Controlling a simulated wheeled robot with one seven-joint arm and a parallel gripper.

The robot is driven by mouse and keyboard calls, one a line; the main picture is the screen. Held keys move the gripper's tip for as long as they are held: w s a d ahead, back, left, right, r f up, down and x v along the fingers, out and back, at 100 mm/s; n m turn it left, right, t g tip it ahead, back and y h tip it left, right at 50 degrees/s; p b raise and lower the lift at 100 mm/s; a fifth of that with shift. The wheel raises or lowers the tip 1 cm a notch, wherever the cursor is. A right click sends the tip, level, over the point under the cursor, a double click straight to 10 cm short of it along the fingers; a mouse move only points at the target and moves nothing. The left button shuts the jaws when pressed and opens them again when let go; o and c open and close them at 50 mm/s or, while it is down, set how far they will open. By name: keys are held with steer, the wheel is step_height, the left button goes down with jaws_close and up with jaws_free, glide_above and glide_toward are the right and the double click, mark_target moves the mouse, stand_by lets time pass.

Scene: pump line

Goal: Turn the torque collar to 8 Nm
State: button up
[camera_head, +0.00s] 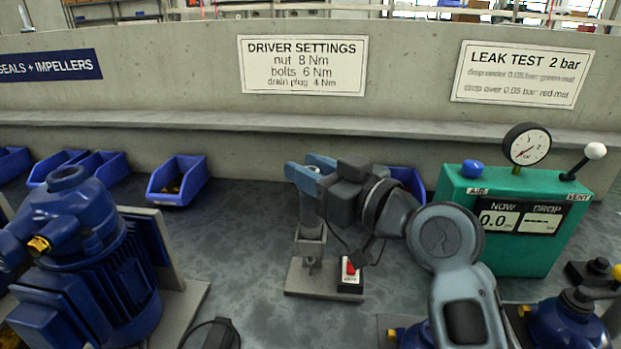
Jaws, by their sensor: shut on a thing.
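My gripper (309,177) reaches in from the right, its bluish fingers closed at the top of a grey upright driver (311,215). The driver stands in a small grey stand (312,252) with a flat base on the bench. The fingers and wrist cover the driver's upper part, so the torque collar and any scale marks on it cannot be made out. A sign (302,65) on the wall reads "DRIVER SETTINGS", with nut 8 Nm, bolts 6 Nm and drain plug 4 Nm.
A red button (351,268) sits right of the stand. A green leak tester (507,225) with a gauge stands right. A blue pump (85,265) stands left. Blue bins (178,181) line the wall. The bench between pump and stand is mostly clear.

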steer(key=o, duration=1)
steer(key=shift+c, duration=0.2)
steer(key=shift+d, duration=0.1)
steer(key=v, duration=0.7)
steer(key=shift+s+d, duration=0.2)
steer(key=shift+s, duration=0.05)
